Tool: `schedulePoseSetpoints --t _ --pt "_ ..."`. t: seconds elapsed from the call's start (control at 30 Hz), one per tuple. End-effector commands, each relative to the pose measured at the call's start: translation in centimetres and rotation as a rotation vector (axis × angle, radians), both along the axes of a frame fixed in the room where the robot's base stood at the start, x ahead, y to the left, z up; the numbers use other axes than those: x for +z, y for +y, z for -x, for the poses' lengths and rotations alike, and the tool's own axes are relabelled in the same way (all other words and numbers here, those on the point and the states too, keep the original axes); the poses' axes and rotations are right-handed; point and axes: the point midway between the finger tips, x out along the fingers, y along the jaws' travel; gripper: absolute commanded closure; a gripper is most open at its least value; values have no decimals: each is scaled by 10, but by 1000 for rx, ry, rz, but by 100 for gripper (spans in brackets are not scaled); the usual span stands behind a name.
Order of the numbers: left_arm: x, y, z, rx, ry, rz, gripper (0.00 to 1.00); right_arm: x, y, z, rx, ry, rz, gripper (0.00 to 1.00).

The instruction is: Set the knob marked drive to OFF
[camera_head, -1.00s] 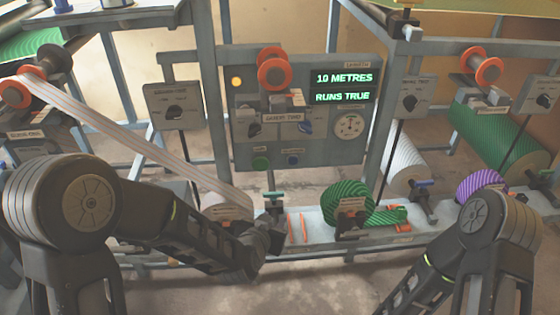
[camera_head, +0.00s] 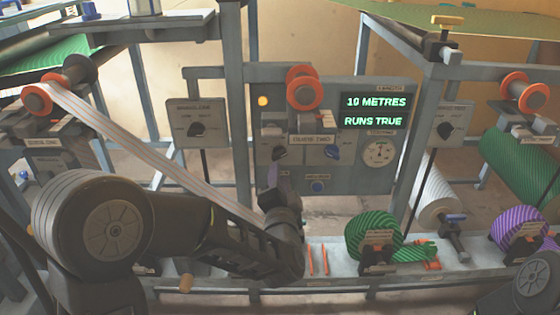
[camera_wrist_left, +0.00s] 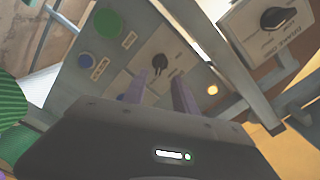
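The grey control panel (camera_head: 350,170) stands at the centre. My left gripper (camera_head: 279,180) is raised just below the dark knob. In the left wrist view, its two purple-grey fingers (camera_wrist_left: 159,88) are apart with nothing between them. The dark knob (camera_wrist_left: 160,63) shows just beyond the fingertips, apparently untouched. My right gripper is out of view; only part of its arm shows at the lower right.
A separate knob box (camera_head: 198,122) stands left of the panel, another (camera_head: 447,122) right. A striped web (camera_head: 140,140) runs down beside my left arm. An orange-flanged spool (camera_head: 305,88) sits on the panel above the knobs. A green roll (camera_head: 373,237) stands on the lower rail.

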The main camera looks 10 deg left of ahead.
Motion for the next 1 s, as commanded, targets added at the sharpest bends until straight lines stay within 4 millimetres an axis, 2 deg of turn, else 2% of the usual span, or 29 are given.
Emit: schedulePoseSetpoints --t 0.5,0.87,1.0 --pt "-2 17 -66 1 -1 1 66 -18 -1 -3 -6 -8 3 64" --pt "0 19 -72 0 1 0 66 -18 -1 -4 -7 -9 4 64" --pt "0 19 -72 0 1 0 77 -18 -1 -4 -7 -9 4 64"
